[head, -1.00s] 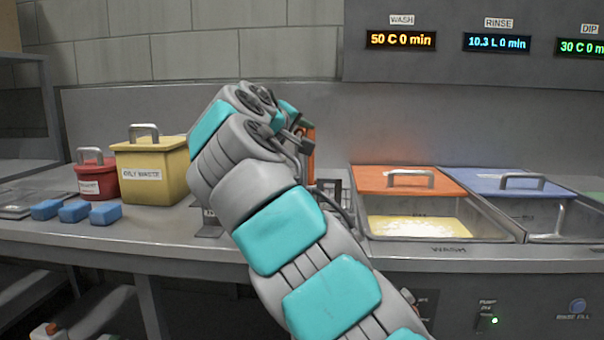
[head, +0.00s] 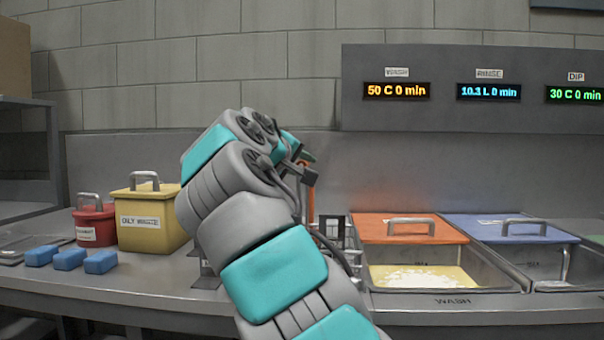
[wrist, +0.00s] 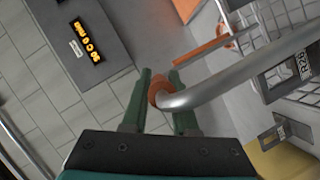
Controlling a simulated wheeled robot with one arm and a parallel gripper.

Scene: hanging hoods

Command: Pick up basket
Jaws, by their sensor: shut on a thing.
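The basket is a metal wire basket with a thick grey bar handle and an orange grip. In the wrist view its wire side (wrist: 262,22) is at the upper right. My gripper (wrist: 160,82) has two green fingers, shut on the orange part of the basket's handle. The grey bar runs from there to the right.
The wash tank (head: 443,303) with its orange lid (head: 372,229) is close on the right, beside a blue-lidded tank (head: 480,229). At left stand a yellow waste bin (head: 150,229), a red bin (head: 93,229) and blue blocks (head: 69,260). A display panel (head: 450,112) hangs above.

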